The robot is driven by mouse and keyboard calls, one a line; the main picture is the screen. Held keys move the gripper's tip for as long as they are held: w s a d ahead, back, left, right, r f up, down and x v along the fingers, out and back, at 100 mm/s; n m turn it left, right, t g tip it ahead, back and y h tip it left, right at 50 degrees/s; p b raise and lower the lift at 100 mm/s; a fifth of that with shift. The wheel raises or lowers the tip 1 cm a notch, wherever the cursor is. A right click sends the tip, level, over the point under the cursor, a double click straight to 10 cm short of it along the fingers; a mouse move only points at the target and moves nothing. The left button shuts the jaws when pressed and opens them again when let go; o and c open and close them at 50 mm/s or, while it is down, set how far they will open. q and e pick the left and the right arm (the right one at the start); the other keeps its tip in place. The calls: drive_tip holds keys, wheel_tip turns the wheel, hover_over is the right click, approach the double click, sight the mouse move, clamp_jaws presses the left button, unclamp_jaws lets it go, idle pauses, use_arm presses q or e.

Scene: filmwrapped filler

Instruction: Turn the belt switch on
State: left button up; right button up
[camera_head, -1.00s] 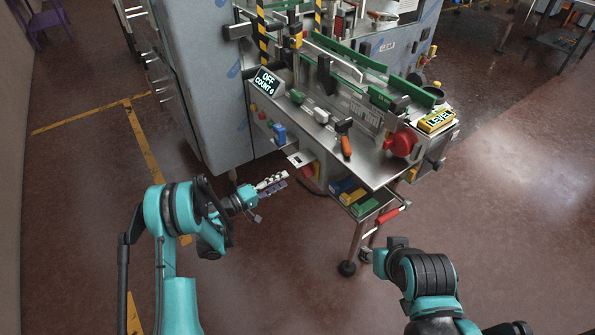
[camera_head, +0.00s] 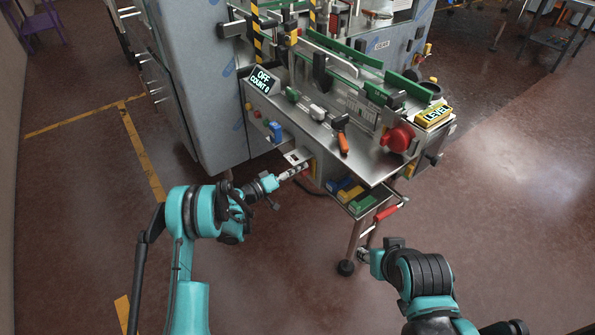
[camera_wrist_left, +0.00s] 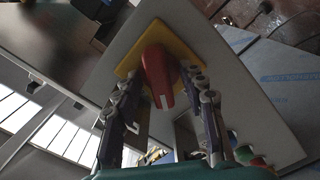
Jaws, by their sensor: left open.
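The belt switch is a red rotary knob on a yellow plate, best seen in the left wrist view (camera_wrist_left: 160,76). A white mark shows on its lower end. In the head view the switch is mostly hidden behind my left gripper (camera_head: 298,170), below the machine's front edge. My left gripper is open, with one finger on each side of the knob in the left wrist view; contact cannot be told. The display (camera_head: 262,80) reads OFF, COUNT 0. The end of my right arm (camera_head: 366,256) is low at the right; its fingers are unclear.
Above my left gripper juts the steel machine top (camera_head: 372,168), with an orange-handled tool (camera_head: 342,140) on it. A tray with coloured blocks (camera_head: 362,202) and a red handle (camera_head: 385,213) are to the right. The floor in front is clear.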

use_arm(q)
clamp_jaws()
drive_tip(key=shift+m, duration=0.4)
drive_tip(key=m, duration=0.9)
drive_tip(key=shift+m, duration=0.4)
idle(0.3)
